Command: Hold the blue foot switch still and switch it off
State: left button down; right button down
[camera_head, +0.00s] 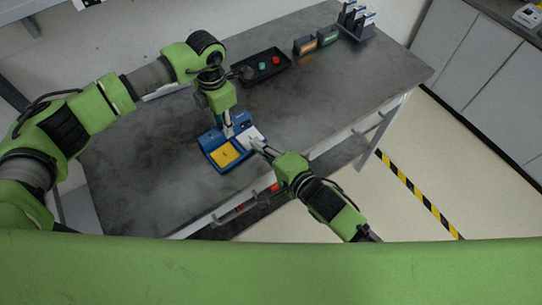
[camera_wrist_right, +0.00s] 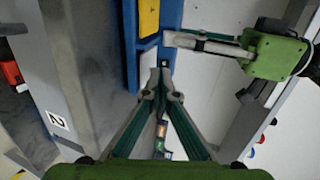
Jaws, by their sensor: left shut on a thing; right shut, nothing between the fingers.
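A black tray (camera_head: 247,83) with a red and a teal button stands farther back on the table (camera_head: 300,100). Behind it are an orange-marked box (camera_head: 305,46), a green-marked box (camera_head: 327,36) and a dark rack (camera_head: 355,20). The table right of the switch is clear.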

pick_arm(q)
jog(key=shift+w+a, duration=0.1)
pick_arm(e)
jog(key=v, duration=0.6)
jog(key=shift+s, duration=0.4)
jog(key=shift+r, duration=0.1)
pick_arm(q)
jog(key=c, duration=1.6)
grip_release()
jog(key=shift+r, duration=0.1)
